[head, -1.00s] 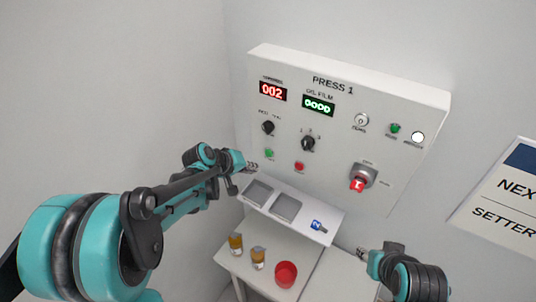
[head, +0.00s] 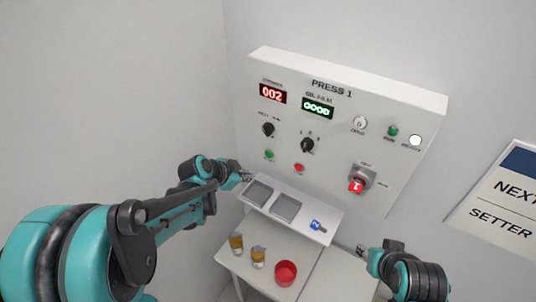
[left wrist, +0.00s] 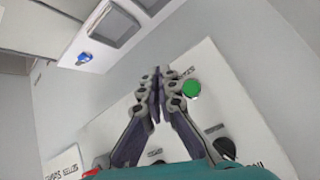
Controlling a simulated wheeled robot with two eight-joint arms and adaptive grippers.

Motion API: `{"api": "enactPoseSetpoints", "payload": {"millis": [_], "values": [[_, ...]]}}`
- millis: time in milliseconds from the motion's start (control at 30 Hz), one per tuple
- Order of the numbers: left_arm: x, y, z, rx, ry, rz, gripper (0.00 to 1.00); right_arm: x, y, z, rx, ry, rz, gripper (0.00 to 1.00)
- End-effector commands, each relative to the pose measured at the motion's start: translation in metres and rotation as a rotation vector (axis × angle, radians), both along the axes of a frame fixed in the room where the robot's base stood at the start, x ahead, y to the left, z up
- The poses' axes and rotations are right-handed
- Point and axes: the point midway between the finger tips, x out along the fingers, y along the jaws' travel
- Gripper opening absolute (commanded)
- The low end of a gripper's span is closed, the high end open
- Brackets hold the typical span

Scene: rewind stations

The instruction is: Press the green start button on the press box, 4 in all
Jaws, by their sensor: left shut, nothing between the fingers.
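The press box (head: 350,100) is a white wall panel marked PRESS 1. Its red counter display (head: 272,94) reads 002. The green start button (head: 268,154) is at the lower left of the panel, left of a red button (head: 299,168). My left gripper (head: 247,176) is below and left of the green button, apart from it in the picture. In the left wrist view my left gripper (left wrist: 158,76) is shut and empty, with the green button (left wrist: 191,89) just right of its fingertips. My right gripper (head: 362,250) is low at the right; its fingers are too small to read.
A shelf with two grey recesses (head: 325,215) and a blue tag (head: 315,225) sits under the panel. Dark knobs, a red switch (head: 356,186) and lamps are on the panel.

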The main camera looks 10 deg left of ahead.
Motion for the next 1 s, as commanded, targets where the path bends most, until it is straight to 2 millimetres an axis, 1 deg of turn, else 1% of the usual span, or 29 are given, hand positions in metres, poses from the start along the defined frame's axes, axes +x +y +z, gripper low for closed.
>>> {"api": "enactPoseSetpoints", "payload": {"millis": [100, 233, 667, 767, 867, 1000], "values": [[-0.003, 0.001, 0.0, 0.085, -0.042, -0.088, 0.0, 0.0, 0.0, 0.002, 0.0, 0.0, 0.0, 0.37], [-0.005, 0.002, 0.0, 0.141, -0.068, -0.145, 0.0, 0.0, 0.0, 0.002, 0.0, 0.0, 0.0, 0.37], [-0.005, 0.002, 0.0, 0.159, -0.077, -0.166, 0.0, 0.0, 0.0, 0.002, 0.0, 0.0, 0.0, 0.37], [-0.001, 0.0, 0.0, 0.158, -0.076, -0.166, 0.0, 0.0, 0.0, 0.002, 0.0, 0.0, 0.0, 0.37], [0.007, -0.003, 0.0, 0.158, -0.076, -0.166, 0.0, 0.0, 0.0, 0.002, 0.0, 0.0, 0.0, 0.37], [0.025, -0.01, 0.0, 0.158, -0.076, -0.167, 0.0, 0.0, 0.0, 0.002, 0.0, 0.0, 0.0, 0.37]]}}
